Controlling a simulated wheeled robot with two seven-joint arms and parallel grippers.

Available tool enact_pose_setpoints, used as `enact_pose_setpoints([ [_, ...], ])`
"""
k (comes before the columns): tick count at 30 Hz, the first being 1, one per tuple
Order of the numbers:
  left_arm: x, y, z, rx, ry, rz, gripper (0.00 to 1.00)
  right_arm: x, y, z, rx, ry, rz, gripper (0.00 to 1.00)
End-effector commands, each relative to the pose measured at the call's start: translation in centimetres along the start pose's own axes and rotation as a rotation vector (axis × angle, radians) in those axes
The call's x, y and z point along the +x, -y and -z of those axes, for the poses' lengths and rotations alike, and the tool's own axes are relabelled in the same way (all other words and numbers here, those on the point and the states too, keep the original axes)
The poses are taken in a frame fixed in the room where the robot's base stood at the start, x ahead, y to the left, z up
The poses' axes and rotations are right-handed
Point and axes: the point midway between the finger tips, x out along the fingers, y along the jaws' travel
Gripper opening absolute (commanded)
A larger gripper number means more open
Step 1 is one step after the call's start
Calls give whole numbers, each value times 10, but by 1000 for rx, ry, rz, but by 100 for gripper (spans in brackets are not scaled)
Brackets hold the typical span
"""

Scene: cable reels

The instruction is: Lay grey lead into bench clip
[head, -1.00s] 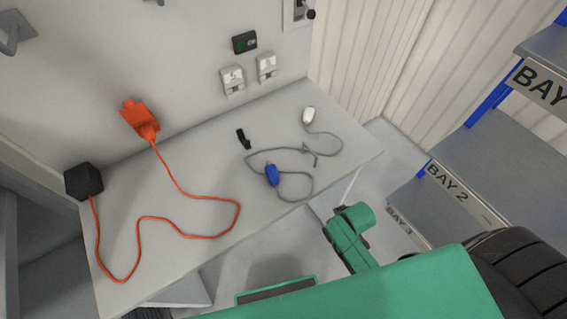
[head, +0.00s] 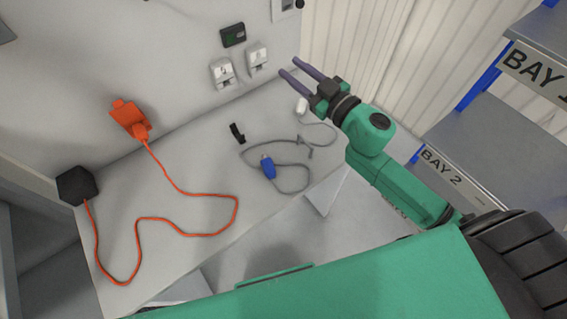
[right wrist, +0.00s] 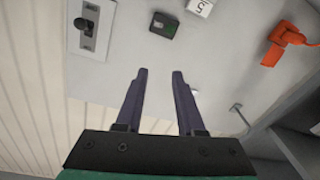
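The grey lead (head: 288,190) lies loosely curved on the bench (head: 205,165). It has a blue plug (head: 268,167) at one end and a white end piece (head: 301,105) at the other. A small black clip (head: 237,133) stands on the bench to the left of the lead, apart from it. My right gripper (head: 288,68) is raised above the bench's right end, near the white end piece in the picture. Its two fingers are apart with nothing between them, as the right wrist view (right wrist: 160,75) also shows. My left gripper is not in view.
An orange cable (head: 190,234) runs from a black block (head: 77,185) to an orange unit (head: 131,119) at the wall. Two white sockets (head: 222,72) and a dark display (head: 232,35) are on the wall. Bay shelves (head: 480,125) stand at the right.

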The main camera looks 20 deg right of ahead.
Motion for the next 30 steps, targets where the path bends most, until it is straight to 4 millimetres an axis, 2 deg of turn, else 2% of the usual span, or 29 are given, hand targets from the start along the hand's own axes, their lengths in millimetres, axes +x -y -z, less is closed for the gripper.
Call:
enact_pose_setpoints([
  [2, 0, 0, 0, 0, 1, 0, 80, 0, 39, 0, -71, -7, 281, 38],
  [3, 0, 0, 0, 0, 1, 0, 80, -8, 58, -12, -93, 42, 431, 38],
  [5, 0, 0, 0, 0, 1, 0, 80, -28, 75, -42, -116, 178, 629, 38],
  [7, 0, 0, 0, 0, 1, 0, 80, -59, 76, -78, -122, 381, 787, 38],
  [9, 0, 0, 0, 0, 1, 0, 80, -86, 66, -106, -116, 565, 868, 38],
  [12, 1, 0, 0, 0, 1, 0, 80, -109, 56, -125, -102, 713, 909, 38],
  [17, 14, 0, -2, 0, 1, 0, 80, -109, 65, -138, -95, 734, 918, 38],
  [27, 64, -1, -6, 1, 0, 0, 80, -85, 109, -177, -96, 728, 919, 38],
  [30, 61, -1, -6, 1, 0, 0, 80, -79, 116, -180, -93, 729, 917, 38],
])
